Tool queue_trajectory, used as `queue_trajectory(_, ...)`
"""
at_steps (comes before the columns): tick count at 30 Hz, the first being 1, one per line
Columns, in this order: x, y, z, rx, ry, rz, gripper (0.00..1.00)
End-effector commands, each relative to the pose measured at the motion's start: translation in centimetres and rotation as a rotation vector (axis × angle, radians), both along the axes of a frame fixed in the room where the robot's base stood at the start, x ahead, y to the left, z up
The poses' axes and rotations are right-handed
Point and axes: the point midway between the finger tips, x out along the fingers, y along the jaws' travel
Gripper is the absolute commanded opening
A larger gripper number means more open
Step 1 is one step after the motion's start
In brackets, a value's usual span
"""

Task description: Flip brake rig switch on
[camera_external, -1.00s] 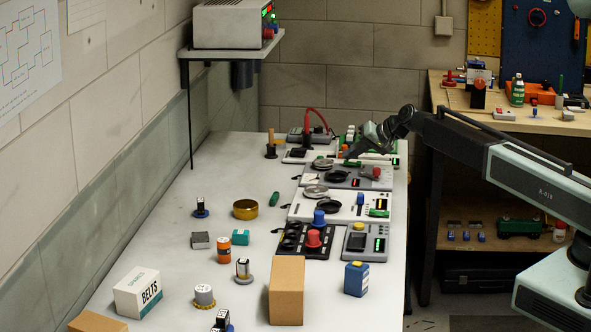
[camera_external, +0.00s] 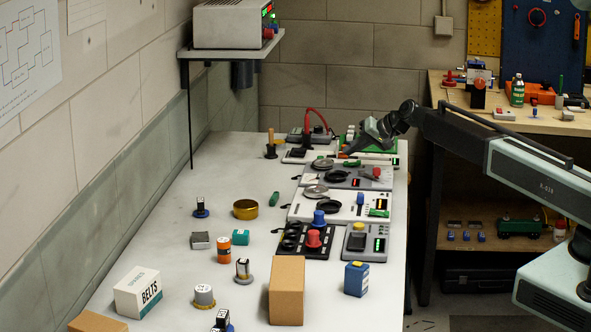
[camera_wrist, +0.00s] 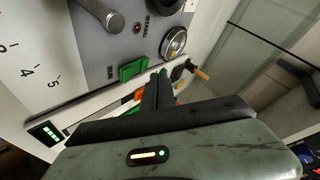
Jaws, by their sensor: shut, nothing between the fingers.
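My gripper (camera_wrist: 160,78) is shut and empty, its thin dark fingers together beside a green rocker-like block (camera_wrist: 133,68) on a grey panel (camera_wrist: 98,60). I cannot tell whether the fingers touch it. In the external view my gripper (camera_external: 347,153) is over the far part of the row of panels. The grey panel also has a metal lever (camera_wrist: 103,16), a small red lamp (camera_wrist: 137,28) and a silver-rimmed dial (camera_wrist: 174,42). Its lettering is too small to read, so I cannot tell which control is the brake rig switch. The fingers partly hide an orange part (camera_wrist: 139,95).
Other panels stand close by, including a white one (camera_external: 340,208) and a black one with a red knob (camera_external: 313,239). A red cable (camera_external: 309,115) arches behind. A cardboard box (camera_external: 287,291) and small parts are in front. The table's left part (camera_external: 190,262) has some free room.

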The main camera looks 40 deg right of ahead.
Motion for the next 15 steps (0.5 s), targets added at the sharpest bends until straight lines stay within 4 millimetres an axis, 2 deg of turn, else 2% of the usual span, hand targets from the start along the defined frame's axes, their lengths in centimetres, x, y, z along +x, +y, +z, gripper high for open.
queue_trajectory(5, 0.0, 0.0, 0.5, 0.0, 0.0, 0.0, 0.0)
queue_trajectory(15, -0.4, -0.3, 4.1, 0.0, 0.0, 0.0, 0.0)
